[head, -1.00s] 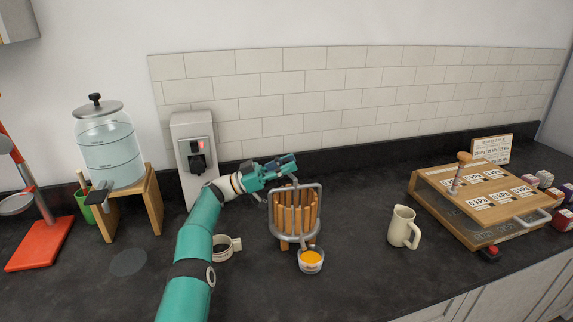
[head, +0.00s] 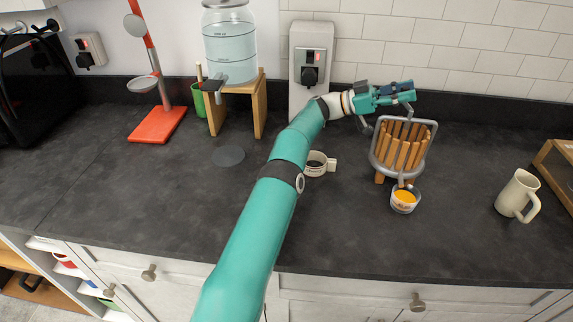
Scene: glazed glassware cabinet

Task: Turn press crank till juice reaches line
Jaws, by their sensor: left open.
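The press (head: 392,153) is a basket of upright wooden slats in a grey metal frame, standing on the dark counter. My left gripper (head: 408,92) is open at the top of the press frame, its fingers pointing right. The crank is not clearly made out; the gripper covers part of the press top, and I cannot tell whether they touch. A small clear cup (head: 404,207) with orange juice stands under the press's front. Its fill line is too small to read. My right gripper is not in view.
A water dispenser (head: 230,48) on a wooden stand and a red-based stand (head: 157,125) are farther left. The front counter is clear.

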